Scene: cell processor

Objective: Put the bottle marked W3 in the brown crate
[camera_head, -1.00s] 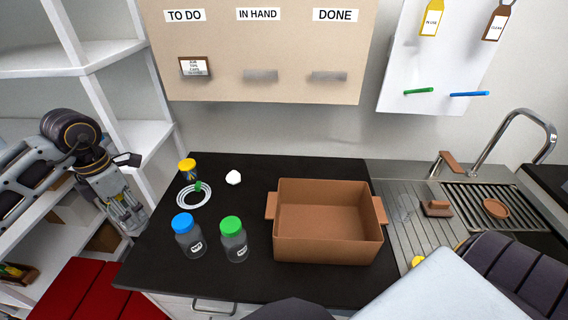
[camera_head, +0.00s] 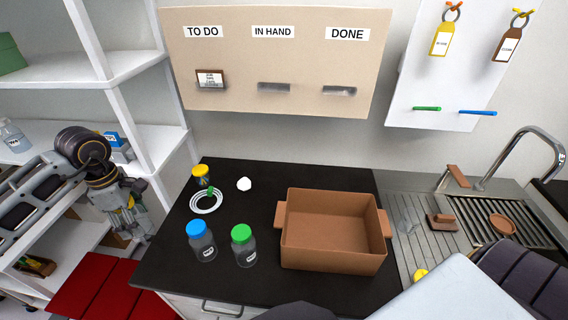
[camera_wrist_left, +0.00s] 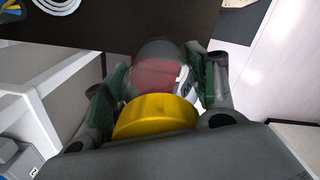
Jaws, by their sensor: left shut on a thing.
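My left gripper (camera_head: 138,228) is left of the black counter, beside the white shelving. In the left wrist view its fingers (camera_wrist_left: 160,85) are shut on a clear bottle (camera_wrist_left: 150,55) with a yellow lid (camera_wrist_left: 155,115). Red shows through the bottle, and its label is mostly hidden and unreadable. The brown crate (camera_head: 333,255) stands on the counter and looks empty. A blue-capped bottle (camera_head: 203,243) and a green-capped bottle (camera_head: 243,246) stand left of the crate; their labels are too small to read surely. My right gripper is not in view.
Another bottle (camera_head: 12,138) is on the shelf. A sink (camera_head: 487,221) lies to the right. A red surface (camera_head: 93,291) is below left.

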